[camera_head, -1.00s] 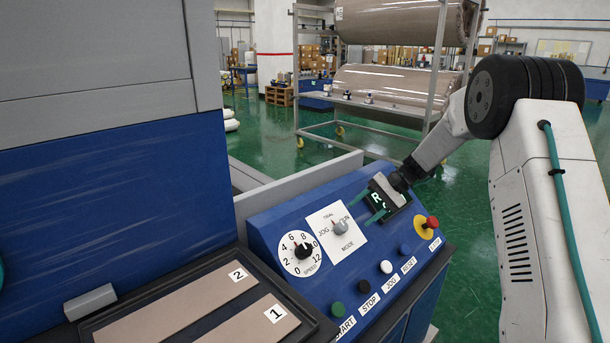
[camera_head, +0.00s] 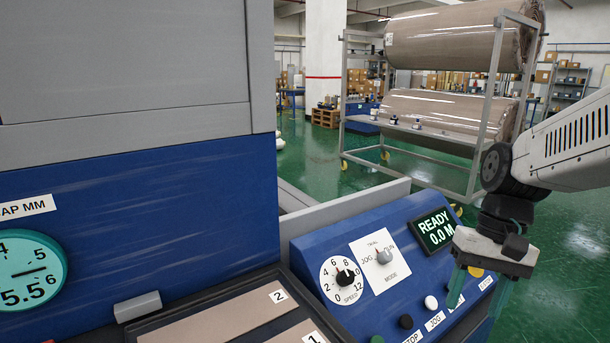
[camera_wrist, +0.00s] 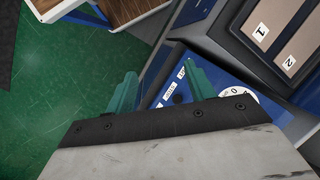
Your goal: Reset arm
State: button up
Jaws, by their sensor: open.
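My gripper (camera_head: 482,288) is at the right in the head view, pointing down with its two teal fingers spread and nothing between them. It hangs in front of the right end of the blue control panel (camera_head: 310,250) and hides part of the lower right buttons. In the wrist view my gripper (camera_wrist: 155,88) also shows open and empty, with the panel's buttons and labels beyond its right finger.
The panel carries a speed knob (camera_head: 345,277), a mode knob (camera_head: 384,256) and a READY display (camera_head: 434,231). A tray (camera_head: 185,318) with numbered strips lies left of it. A rack (camera_head: 490,85) with wrapped rolls stands behind. Green floor is open at right.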

jog(key=s+r+n+t+h, duration=0.2)
jog(key=s+r+t, duration=0.1)
jog(key=s, duration=0.9)
jog(key=shift+s+a+r+t, duration=0.35)
jog(key=shift+s+a+t, duration=0.05)
